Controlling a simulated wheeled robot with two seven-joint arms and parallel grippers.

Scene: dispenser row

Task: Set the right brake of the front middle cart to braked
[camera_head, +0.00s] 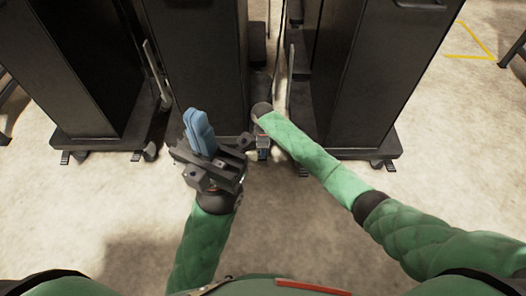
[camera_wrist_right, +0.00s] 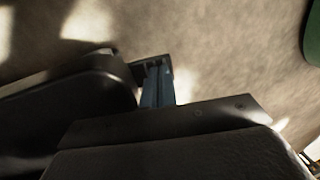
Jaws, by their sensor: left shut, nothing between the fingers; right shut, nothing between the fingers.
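The front middle cart (camera_head: 205,55) is a tall dark cabinet, upright, between two similar carts. My left gripper (camera_head: 198,125), with blue fingers, is shut and empty in front of this cart and covers much of its lower front. My right gripper (camera_head: 263,151) is shut and empty, low by the cart's lower right corner. In the right wrist view its blue fingers (camera_wrist_right: 157,86) point at a small dark flat piece (camera_wrist_right: 152,63), which may be the brake pedal; contact is unclear. My right forearm and wrist hide part of this corner. I cannot tell the brake's setting.
The left cart (camera_head: 75,60) and the right cart (camera_head: 375,70) stand close on both sides, with low wheeled bases. The gap beside my right wrist is narrow. The pale floor (camera_head: 100,200) in front is clear. Yellow floor tape (camera_head: 475,45) lies at the far right.

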